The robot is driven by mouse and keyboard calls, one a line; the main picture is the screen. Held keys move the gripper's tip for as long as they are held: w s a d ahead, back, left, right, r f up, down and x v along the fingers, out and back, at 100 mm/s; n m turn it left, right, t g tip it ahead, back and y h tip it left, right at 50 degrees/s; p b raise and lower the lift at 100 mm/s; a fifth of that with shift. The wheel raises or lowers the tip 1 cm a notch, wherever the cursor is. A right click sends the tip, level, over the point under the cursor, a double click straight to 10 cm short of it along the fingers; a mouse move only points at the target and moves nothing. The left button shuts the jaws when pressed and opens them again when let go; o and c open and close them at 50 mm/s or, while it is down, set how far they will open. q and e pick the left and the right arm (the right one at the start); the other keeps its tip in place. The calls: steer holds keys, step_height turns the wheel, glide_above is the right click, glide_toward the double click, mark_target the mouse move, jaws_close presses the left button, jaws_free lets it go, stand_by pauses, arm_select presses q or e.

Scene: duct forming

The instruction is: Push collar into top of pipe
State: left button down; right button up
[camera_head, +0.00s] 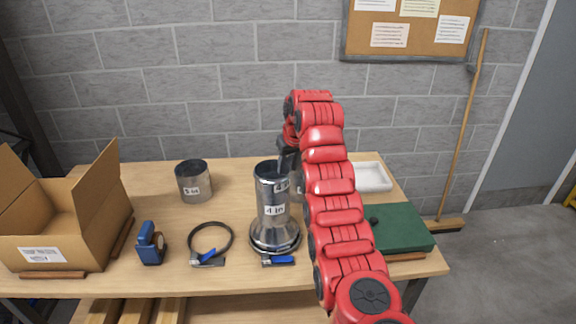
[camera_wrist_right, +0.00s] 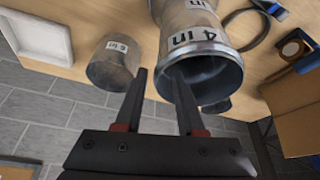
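A shiny metal pipe labelled "4 in" (camera_head: 271,222) stands upright on the table with a wide flared base. A short metal collar (camera_head: 265,174) sits at its top, in line with it; how deep it sits I cannot tell. In the right wrist view the collar (camera_wrist_right: 196,50) shows a "4 in" label and its open round mouth. In the head view the right gripper (camera_head: 287,158) is just beside the collar's top. My left gripper is not in view.
A "5 in" collar (camera_head: 193,182), a hose clamp (camera_head: 210,240), a blue tape tool (camera_head: 150,243) and an open cardboard box (camera_head: 75,222) are left of the pipe. A "6 in" collar (camera_wrist_right: 113,65), white tray (camera_head: 372,177) and green case (camera_head: 402,228) are on the other side.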

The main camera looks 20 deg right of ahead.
steer(key=shift+r, duration=0.1)
steer(key=b+v, duration=0.3)
steer(key=v, duration=0.1)
steer(key=shift+r, duration=0.35)
steer(key=p+v, duration=0.8)
steer(key=v, duration=0.4)
steer(key=shift+s+r, duration=0.25)
steer(key=shift+s, duration=0.1)
steer(key=shift+f, duration=0.15)
